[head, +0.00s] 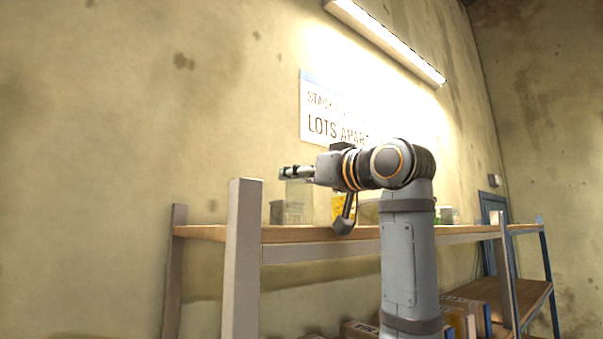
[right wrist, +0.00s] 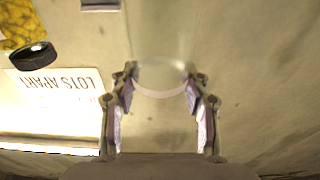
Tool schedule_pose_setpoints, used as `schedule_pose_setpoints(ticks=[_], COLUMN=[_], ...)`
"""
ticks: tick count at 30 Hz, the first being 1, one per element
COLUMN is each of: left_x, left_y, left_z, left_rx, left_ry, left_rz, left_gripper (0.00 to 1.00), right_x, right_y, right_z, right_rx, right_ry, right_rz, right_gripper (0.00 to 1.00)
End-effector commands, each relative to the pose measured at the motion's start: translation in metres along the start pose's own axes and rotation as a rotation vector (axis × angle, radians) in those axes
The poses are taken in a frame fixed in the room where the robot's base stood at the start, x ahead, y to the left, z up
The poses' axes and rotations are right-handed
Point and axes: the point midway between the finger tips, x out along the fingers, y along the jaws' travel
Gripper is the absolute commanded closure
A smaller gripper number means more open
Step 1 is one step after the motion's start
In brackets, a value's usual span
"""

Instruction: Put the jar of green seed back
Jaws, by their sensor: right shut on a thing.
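My right gripper (head: 292,172) is over the left end of the top shelf, its fingers pointing left. In the right wrist view, its fingers (right wrist: 160,105) are shut on a clear, pale jar (right wrist: 162,76) with a light round rim. In the head view the glass shows faintly just under the fingers. A jar with grey-green contents (head: 286,212) shows low at the shelf's left end. I cannot tell whether it is the held jar or one behind it, or whether the held jar touches the shelf. My left gripper is not in view.
The wooden top shelf (head: 320,234) has a white upright post (head: 243,260) at its near left. A yellow jar (head: 343,207) stands to the right, partly behind my arm. More jars (head: 446,214) stand farther along. A sign (head: 318,107) and lamp (head: 385,40) are on the wall.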

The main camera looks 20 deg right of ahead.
Motion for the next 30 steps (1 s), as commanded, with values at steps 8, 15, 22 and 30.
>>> schedule_pose_setpoints(ticks=[8,15,22,30], left_x=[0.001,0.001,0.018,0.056], left_y=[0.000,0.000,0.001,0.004], left_z=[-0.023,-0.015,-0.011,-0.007], left_rx=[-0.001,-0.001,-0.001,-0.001], left_ry=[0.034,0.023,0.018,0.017], left_rz=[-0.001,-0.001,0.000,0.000], left_gripper=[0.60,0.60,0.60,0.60], right_x=[0.001,0.001,-0.020,-0.086], right_y=[0.001,0.001,0.001,0.001], right_z=[0.003,0.002,0.006,0.007], right_rx=[0.002,0.001,-0.001,-0.001], right_ry=[-0.007,-0.006,-0.001,-0.001], right_rz=[0.001,0.001,0.001,0.002], right_gripper=[0.31,0.30,0.30,0.30])
